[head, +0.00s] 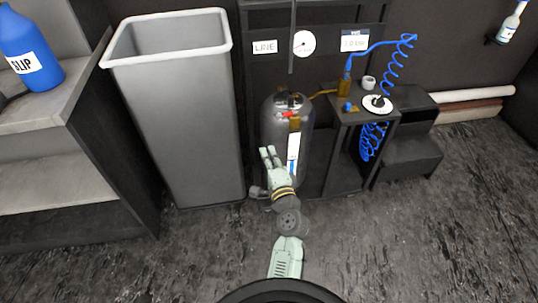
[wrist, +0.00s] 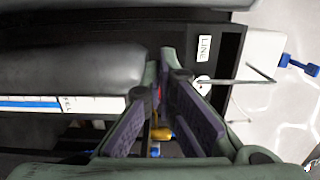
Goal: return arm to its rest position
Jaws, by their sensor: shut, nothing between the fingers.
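My gripper (head: 268,153) is pale green and extends forward from my arm, in front of the lower part of a dark tank (head: 269,125). In the wrist view, its two fingers with purple pads (wrist: 162,82) come together at the tips, with nothing held between them. The tank also shows in the wrist view as a grey rounded body (wrist: 60,65) at the left. I cannot tell whether the gripper touches the tank.
A tall grey bin (head: 180,120) stands left of the tank. A dark stand (head: 345,150) with a coiled blue hose (head: 398,68) is at the right. A shelf (head: 60,150) holding a blue bottle (head: 28,48) is at the far left. The front right floor is clear.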

